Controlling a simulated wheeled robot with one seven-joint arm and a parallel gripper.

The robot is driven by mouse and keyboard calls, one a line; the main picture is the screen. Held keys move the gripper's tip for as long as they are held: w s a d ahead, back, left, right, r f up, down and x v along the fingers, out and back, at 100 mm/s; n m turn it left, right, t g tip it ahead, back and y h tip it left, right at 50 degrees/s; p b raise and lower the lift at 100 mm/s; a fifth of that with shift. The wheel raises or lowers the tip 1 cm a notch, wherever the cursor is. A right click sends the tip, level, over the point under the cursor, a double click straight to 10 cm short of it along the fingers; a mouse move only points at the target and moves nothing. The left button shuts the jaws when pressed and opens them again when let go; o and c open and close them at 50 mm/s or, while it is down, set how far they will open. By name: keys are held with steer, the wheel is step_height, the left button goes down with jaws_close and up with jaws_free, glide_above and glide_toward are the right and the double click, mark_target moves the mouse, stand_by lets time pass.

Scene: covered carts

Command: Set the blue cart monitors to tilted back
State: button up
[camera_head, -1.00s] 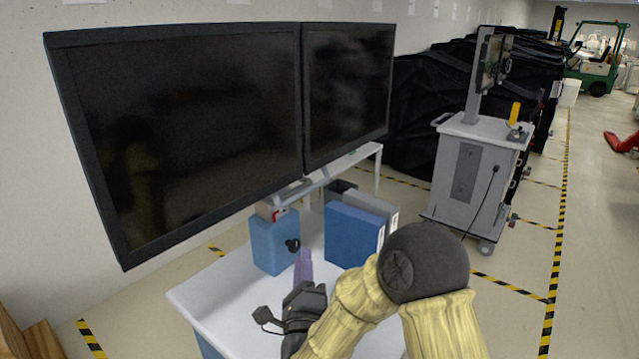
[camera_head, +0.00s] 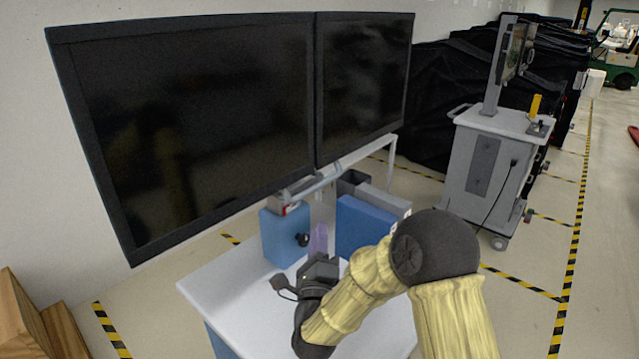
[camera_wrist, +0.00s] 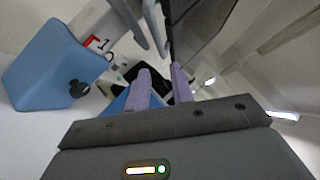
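Two black monitors, a large left one (camera_head: 190,130) and a right one (camera_head: 362,85), stand side by side above the blue cart, which has a white top (camera_head: 235,285). Their screens look nearly upright; the exact tilt is hard to judge. A grey bar (camera_head: 318,187) runs under their lower edges. My gripper (camera_head: 318,238) is below this bar, over the cart top, with purple fingers pointing up. In the wrist view the fingers (camera_wrist: 161,88) are apart with nothing between them. A dark monitor edge (camera_wrist: 205,30) and a grey bar (camera_wrist: 154,25) show beyond the fingertips.
A blue box with a black knob (camera_head: 283,235) stands left of my gripper, and blue binders (camera_head: 362,228) stand close to its right. A grey cart (camera_head: 485,170) is at right. Wooden pieces (camera_head: 30,325) are at lower left. Open floor lies at far right.

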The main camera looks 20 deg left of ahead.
mark_target(318, 187)
steer(key=p+x, duration=0.5)
steer(key=x, duration=0.8)
steer(key=shift+s+a, duration=0.1)
steer(key=shift+a, duration=0.05)
steer(key=shift+w+a+r, duration=0.15)
steer(key=shift+w, duration=0.35)
jaws_close()
